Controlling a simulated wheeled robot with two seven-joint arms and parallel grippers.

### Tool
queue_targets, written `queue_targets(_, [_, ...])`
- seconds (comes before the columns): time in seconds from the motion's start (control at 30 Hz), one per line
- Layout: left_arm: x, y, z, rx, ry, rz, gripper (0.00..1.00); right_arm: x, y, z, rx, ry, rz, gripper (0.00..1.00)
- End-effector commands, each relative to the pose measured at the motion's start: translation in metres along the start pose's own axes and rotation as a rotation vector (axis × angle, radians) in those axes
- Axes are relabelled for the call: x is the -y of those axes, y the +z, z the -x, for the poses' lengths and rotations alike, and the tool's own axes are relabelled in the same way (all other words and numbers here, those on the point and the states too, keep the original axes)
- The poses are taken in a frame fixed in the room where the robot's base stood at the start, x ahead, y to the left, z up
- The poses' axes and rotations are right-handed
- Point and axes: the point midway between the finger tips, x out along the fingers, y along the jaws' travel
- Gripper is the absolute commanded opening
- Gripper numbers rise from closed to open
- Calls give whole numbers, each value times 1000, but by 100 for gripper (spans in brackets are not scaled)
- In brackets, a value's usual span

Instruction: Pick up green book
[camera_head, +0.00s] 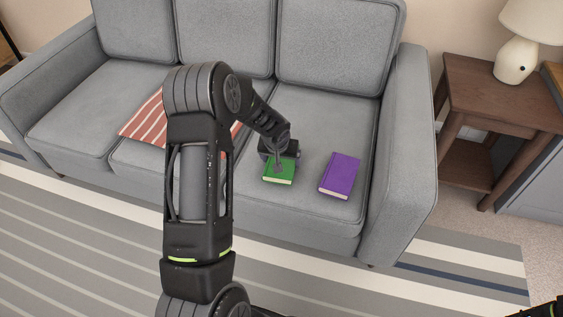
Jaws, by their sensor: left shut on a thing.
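The green book (284,177) lies on the right seat cushion of the grey sofa, its cover up and its pale page edge toward me. My left gripper (277,168) reaches down onto the book from above and is shut on it. The gripper and wrist hide the far part of the book. I cannot tell whether the book is lifted off the cushion. Of my right arm only a dark piece shows at the bottom right corner; its gripper is out of view.
A purple book (340,174) lies on the same cushion, just right of the green book. A striped red cloth (142,122) lies on the sofa (399,150) to the left. A wooden side table (490,95) with a lamp (517,60) stands right of the sofa. A striped rug (330,285) covers the floor.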

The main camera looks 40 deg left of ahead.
Motion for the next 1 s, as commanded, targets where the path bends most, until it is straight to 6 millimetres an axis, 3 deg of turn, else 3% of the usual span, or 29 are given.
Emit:
queue_targets(0.3, [0,-1,0,-2,0,0,32,0,0,0,0,0,0,36])
queue_targets(0.57, [0,-2,3,-2,0,0,32,0,0,1,0,0,0,36])
queue_targets(0.77, [0,-11,24,-5,0,1,32,3,0,7,0,0,0,36])
queue_targets(1.0, [0,-29,68,-5,1,1,32,7,0,18,0,0,1,36])
